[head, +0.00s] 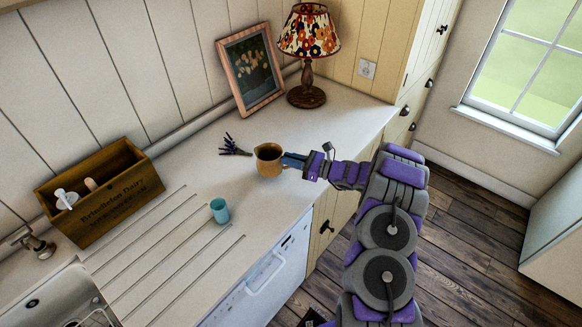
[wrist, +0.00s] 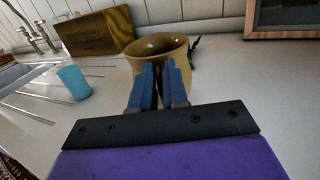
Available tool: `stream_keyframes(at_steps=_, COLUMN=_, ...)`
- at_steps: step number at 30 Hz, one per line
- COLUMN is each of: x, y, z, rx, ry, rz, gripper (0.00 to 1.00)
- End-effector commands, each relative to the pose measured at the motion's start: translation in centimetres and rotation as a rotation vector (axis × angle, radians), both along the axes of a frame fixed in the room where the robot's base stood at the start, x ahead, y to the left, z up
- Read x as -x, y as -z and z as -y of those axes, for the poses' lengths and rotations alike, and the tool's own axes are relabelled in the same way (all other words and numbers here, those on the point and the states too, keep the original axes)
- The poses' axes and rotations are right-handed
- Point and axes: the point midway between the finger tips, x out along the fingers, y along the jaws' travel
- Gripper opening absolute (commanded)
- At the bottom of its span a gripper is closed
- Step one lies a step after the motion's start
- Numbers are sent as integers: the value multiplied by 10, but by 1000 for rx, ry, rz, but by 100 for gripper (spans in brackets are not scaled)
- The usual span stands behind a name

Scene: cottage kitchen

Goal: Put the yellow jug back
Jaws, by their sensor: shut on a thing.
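The yellow jug (head: 267,160) is a brownish-yellow vessel with an open top, upright at the counter in the middle of the head view. My gripper (head: 291,161) comes from the right and is shut on the jug's near side. In the wrist view the jug (wrist: 157,47) is straight ahead, with my gripper's blue fingers (wrist: 160,83) close together against it. The fingers hide the part they grip. I cannot tell whether the jug's base touches the counter.
A blue cup (head: 219,210) stands on the grooved drainer. A wooden box (head: 100,193) is at the left, by the sink (head: 65,300). A lavender sprig (head: 234,146) lies just behind the jug. A framed picture (head: 251,70) and lamp (head: 307,50) stand at the back. The counter (head: 350,115) right of the lamp is clear.

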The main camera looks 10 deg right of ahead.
Motion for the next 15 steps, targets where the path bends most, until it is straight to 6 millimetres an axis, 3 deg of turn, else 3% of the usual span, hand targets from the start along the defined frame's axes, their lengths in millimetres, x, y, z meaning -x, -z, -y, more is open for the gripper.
stream_keyframes(at_steps=6, x=1, y=32, z=0, rx=-1, ry=1, rz=-3, gripper=0)
stream_keyframes(at_steps=15, x=1, y=34, z=1, rx=-1, ry=1, rz=-1, gripper=0)
